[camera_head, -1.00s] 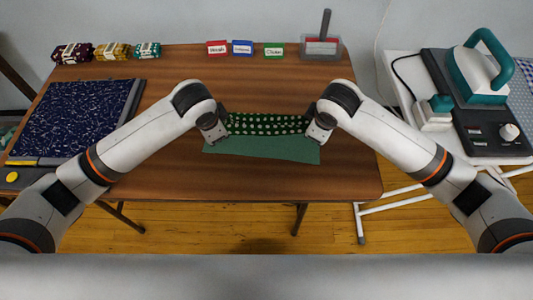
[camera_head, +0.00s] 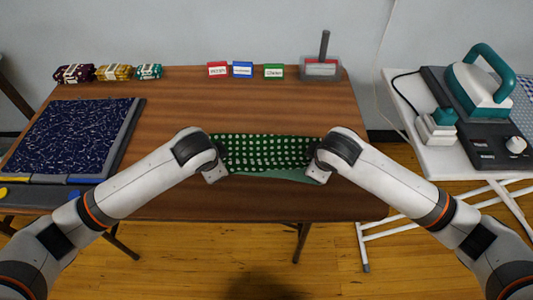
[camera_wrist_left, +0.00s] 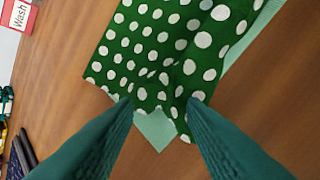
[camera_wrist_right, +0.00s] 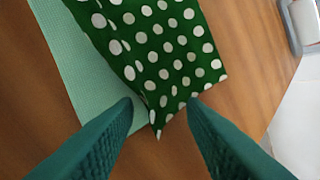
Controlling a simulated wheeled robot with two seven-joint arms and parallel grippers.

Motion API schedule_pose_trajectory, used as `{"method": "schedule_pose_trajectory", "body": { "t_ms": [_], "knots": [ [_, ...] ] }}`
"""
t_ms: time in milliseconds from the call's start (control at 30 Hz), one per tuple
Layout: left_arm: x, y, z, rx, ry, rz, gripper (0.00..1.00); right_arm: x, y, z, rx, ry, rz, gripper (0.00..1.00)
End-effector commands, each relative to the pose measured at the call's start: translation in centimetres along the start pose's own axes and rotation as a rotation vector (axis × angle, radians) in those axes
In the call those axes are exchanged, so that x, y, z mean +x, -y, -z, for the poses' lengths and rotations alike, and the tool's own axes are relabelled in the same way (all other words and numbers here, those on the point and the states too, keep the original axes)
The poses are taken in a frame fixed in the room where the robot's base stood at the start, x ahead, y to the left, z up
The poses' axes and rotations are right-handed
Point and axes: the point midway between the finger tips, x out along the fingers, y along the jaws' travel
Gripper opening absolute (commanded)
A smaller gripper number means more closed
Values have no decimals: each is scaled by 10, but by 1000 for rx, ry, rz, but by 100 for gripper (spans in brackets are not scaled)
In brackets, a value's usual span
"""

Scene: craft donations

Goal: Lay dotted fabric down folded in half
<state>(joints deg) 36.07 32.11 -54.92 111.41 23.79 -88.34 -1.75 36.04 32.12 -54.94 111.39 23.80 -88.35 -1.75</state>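The dotted fabric (camera_head: 268,152), dark green with white dots, lies on the table between my two grippers. A pale green strip (camera_head: 265,174) shows along its near edge, as if from a lower layer or its plain side. My left gripper (camera_head: 217,174) is at its left near corner. In the left wrist view the fingers stand apart on either side of creased dotted fabric (camera_wrist_left: 150,60). My right gripper (camera_head: 318,172) is at the right near corner. In the right wrist view its fingers are also apart, with a dotted corner (camera_wrist_right: 165,75) between them.
A navy patterned cloth lies on a board (camera_head: 132,130) at left. Several fabric bundles (camera_head: 108,73) and three labelled cards (camera_head: 243,70) stand along the back, with a grey bin (camera_head: 320,68) beside them. An iron (camera_head: 478,85) stands on the white side table at right. The table behind the fabric is clear.

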Motion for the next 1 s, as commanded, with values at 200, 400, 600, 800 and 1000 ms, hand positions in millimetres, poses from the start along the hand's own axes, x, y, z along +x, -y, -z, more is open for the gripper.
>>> {"method": "schedule_pose_trajectory", "body": {
  "t_ms": [200, 400, 600, 800, 1000],
  "knots": [
    [2, 4, 2, 3, -5, 9, 40, 2, -4, 1, -3, -4, -8, 40],
    [-15, 2, 0, 2, -1, 8, 40, -15, -1, 0, -2, -1, -6, 40],
    [-48, 2, 0, 3, 0, 7, 40, -48, -2, 0, -4, 0, -6, 40],
    [-79, 6, 2, 3, 0, 6, 40, -80, -6, 2, -3, 1, -5, 40],
    [-103, 10, 5, 2, -1, 5, 40, -104, -10, 5, -2, 0, -5, 40]
  ]
}}
